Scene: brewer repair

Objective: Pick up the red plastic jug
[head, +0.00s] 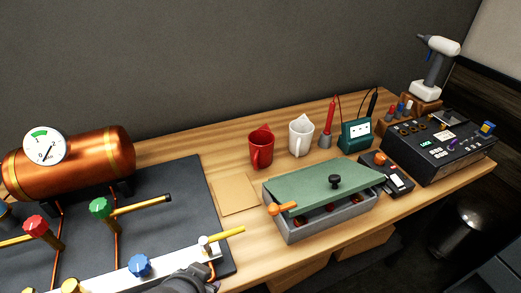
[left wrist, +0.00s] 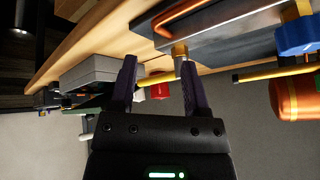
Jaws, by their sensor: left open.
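The red plastic jug (head: 261,149) stands upright on the wooden workbench in the head view, left of a white jug (head: 300,137). Its handle faces the front. In the left wrist view, which looks upside down, a red piece that looks like the jug (left wrist: 160,91) shows beyond the gripper, partly hidden by a yellow lever. My left gripper (left wrist: 157,64) is open with nothing between its dark fingers. In the head view only a dark part of my left arm shows at the bottom edge, well short of the jug. My right gripper is in neither view.
A grey box with a tilted green lid (head: 322,186) stands right of a flat tan sheet (head: 234,194) in front of the jug. The copper boiler (head: 75,160) and a valve with a yellow lever (head: 225,236) are at left. A teal meter (head: 355,135) stands further right.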

